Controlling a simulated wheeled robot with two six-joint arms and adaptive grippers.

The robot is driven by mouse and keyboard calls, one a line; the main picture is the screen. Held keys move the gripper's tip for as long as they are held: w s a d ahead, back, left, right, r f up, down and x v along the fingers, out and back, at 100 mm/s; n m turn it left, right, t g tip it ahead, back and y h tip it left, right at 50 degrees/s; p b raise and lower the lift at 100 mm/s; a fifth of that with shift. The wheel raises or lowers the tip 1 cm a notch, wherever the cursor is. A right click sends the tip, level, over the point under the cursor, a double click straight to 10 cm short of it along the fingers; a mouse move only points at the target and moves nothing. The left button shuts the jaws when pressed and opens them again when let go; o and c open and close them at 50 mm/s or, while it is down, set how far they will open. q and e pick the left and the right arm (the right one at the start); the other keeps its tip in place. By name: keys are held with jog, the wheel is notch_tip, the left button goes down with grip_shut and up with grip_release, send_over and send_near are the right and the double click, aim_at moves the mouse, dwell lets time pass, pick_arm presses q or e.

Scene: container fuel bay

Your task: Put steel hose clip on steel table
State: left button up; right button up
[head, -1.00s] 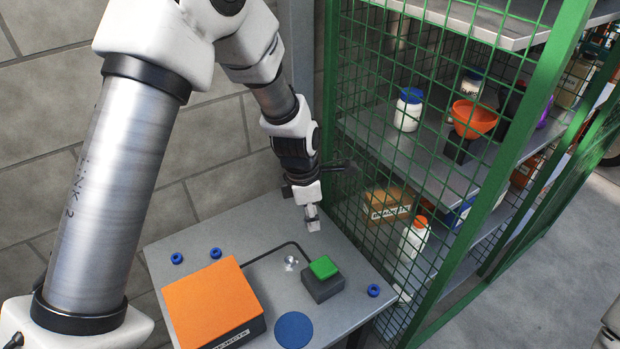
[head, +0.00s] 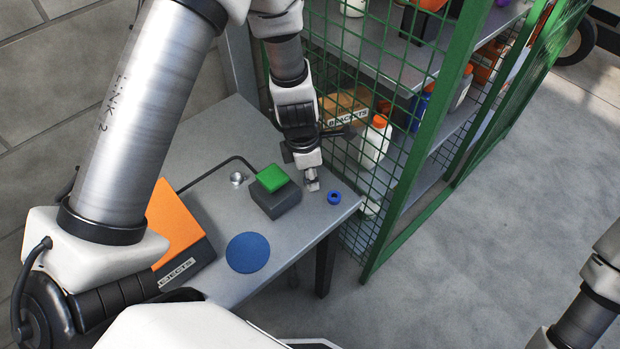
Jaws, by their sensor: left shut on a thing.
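My left gripper (head: 312,184) points down over the right part of the steel table (head: 215,135), just right of the green-topped block. It is shut on a small grey metal piece, the steel hose clip, mostly hidden by the fingers. I cannot tell whether the clip touches the tabletop. A small shiny metal piece (head: 237,179) sits on the table left of the green-topped block. My right gripper is out of view; only part of that arm shows at the right edge.
A green-topped dark block (head: 273,190), a blue ring (head: 334,197), a blue disc (head: 248,253) and an orange box (head: 178,228) marked "REJECTS" occupy the table. A green mesh cage (head: 400,140) with stocked shelves stands close on the right.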

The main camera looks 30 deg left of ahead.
aim_at(304, 181)
pick_arm(q)
jog(key=shift+r, duration=0.15)
jog(key=o, duration=0.8)
jog(key=shift+f, duration=0.2)
jog(key=r+p, duration=0.2)
jog(key=r, duration=0.2)
jog(key=r+p, duration=0.3)
jog(key=r, duration=0.1)
jog(key=s+a+r+p, duration=0.1)
jog(key=r+p, duration=0.1)
jog(key=r, duration=0.2)
jog(key=shift+r, duration=0.15)
